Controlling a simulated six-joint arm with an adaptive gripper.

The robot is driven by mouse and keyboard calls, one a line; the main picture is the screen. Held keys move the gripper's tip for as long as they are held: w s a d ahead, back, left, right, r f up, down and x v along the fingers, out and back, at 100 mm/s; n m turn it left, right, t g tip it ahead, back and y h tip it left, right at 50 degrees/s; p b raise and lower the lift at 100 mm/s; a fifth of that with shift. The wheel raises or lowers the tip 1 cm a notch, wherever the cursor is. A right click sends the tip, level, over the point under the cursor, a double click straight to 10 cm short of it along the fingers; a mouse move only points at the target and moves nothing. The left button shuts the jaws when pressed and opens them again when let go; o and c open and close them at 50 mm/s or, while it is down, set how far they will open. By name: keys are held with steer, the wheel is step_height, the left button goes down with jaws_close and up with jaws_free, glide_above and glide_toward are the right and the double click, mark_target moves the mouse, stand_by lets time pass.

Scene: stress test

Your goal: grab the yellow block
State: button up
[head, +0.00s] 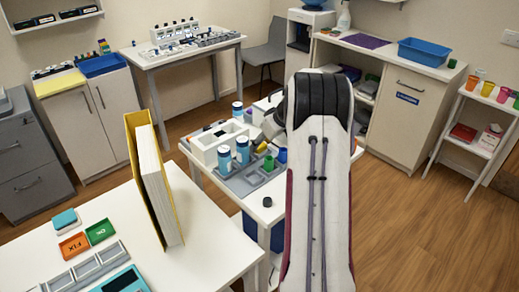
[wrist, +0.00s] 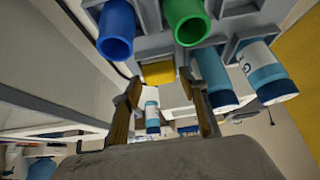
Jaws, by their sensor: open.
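The yellow block (wrist: 158,72) sits in a compartment of the grey tray (wrist: 153,42) in the wrist view. My gripper (wrist: 160,84) is open, with one finger on each side of the block in the picture. The fingertips are near the block; I cannot tell whether they touch it. Nothing is held.
A blue cup (wrist: 116,30) and a green cup (wrist: 186,22) stand close to the block. Blue-and-white bottles (wrist: 214,78) are beside them. A white open box (head: 218,141) is behind the tray. A yellow binder (head: 152,180) stands upright on the near table.

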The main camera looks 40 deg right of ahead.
mark_target(261, 146)
steer(key=shift+w+f, duration=0.25)
steer(key=shift+f, duration=0.05)
steer(key=c, duration=0.8)
steer(key=shift+r, duration=0.1)
steer(key=shift+r, duration=4.95)
